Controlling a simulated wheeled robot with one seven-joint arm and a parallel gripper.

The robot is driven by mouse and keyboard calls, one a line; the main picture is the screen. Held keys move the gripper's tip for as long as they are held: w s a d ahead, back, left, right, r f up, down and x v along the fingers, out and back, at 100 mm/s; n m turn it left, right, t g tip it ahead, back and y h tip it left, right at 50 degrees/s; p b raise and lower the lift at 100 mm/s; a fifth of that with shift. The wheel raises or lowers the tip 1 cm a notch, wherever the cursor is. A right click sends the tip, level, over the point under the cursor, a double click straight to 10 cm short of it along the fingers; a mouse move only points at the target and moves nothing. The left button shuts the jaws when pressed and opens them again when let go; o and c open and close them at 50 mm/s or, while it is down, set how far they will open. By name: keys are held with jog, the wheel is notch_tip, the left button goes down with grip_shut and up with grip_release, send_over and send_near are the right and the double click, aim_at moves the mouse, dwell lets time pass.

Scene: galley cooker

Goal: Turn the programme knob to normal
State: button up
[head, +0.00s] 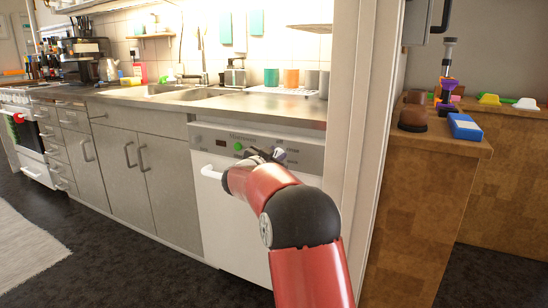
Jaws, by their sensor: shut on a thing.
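The white dishwasher (226,210) stands under the counter, with a grey control panel (215,137) along its top. A small green round part (238,146) shows on the panel just left of my gripper (266,154). My gripper is at the panel, right of its middle, and looks shut on the programme knob. The knob itself is hidden behind the fingers and wrist, so its setting cannot be read. Small markings show on the panel around the gripper, too small to read.
A white handle (211,172) sticks out below the panel, left of my arm. The counter (270,108) above holds several cups. A white post (352,130) stands close to the right.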

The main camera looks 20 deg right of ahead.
jog(key=m, duration=0.1)
jog(key=m+b, duration=0.1)
jog(key=m, duration=0.1)
jog(key=shift+s+f+m+b, duration=0.1)
jog(key=shift+f+m+b, duration=0.15)
jog(key=shift+m+b, duration=0.15)
jog(key=m+b, duration=0.3)
jog(key=m, duration=0.5)
jog(key=f+m+b, duration=0.1)
jog(key=m+b, duration=0.3)
jog(key=m, duration=0.4)
jog(key=f+m+b, duration=0.1)
jog(key=m+b, duration=0.3)
jog(key=m, duration=0.4)
jog(key=shift+w+a+f, duration=0.15)
jog(key=shift+w+f, duration=0.05)
jog(key=shift+w+a+m, duration=0.1)
jog(key=shift+m, duration=0.8)
jog(key=shift+w+a+m, duration=0.1)
jog(key=shift+m, duration=0.8)
jog(key=o, duration=0.7)
jog(key=shift+o, duration=0.2)
